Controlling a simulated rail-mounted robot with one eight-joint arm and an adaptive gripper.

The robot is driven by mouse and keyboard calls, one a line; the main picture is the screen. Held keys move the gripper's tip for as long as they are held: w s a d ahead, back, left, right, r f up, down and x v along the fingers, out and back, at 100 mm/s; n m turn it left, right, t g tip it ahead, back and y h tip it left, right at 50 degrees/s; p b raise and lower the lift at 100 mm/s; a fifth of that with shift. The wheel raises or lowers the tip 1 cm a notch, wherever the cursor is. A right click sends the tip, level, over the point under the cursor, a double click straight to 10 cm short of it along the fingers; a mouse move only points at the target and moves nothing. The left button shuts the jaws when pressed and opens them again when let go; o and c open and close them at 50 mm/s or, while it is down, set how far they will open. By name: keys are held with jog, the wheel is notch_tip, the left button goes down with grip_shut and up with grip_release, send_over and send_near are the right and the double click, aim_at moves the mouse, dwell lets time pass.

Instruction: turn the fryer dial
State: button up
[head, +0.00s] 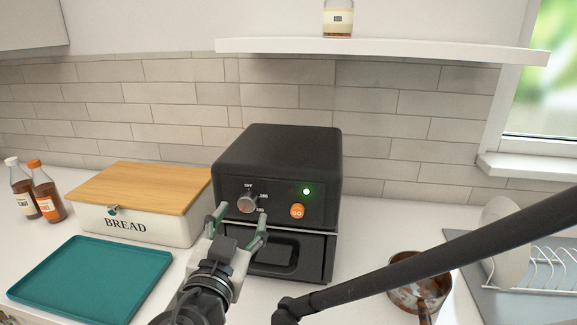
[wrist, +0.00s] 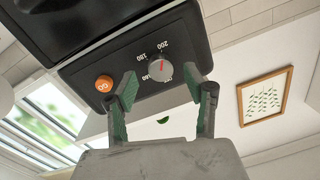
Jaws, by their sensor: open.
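The black fryer (head: 285,150) stands on the counter against the tiled wall. Its round grey dial (head: 247,201) is on the left of the front panel, with white markings around it. In the wrist view the dial (wrist: 160,69) shows a red pointer line, with 200, 180 and 160 printed around it; the picture there is turned over. My gripper (head: 240,218) is open, with green-padded fingers in front of the panel, just below the dial. In the wrist view my gripper (wrist: 166,88) has its fingers on either side of the dial, with visible gaps and no clear contact.
An orange GO button (head: 297,210) and a lit green lamp (head: 306,191) sit right of the dial. The fryer drawer (head: 275,254) is below. A bread box (head: 140,200) and teal tray (head: 95,275) are left; a copper pot (head: 405,292) and dish rack (head: 530,270) are right.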

aim_at(246, 207)
jog(key=shift+w+d, duration=0.2)
jog(key=shift+w, duration=1.5)
jog(key=c, duration=1.1)
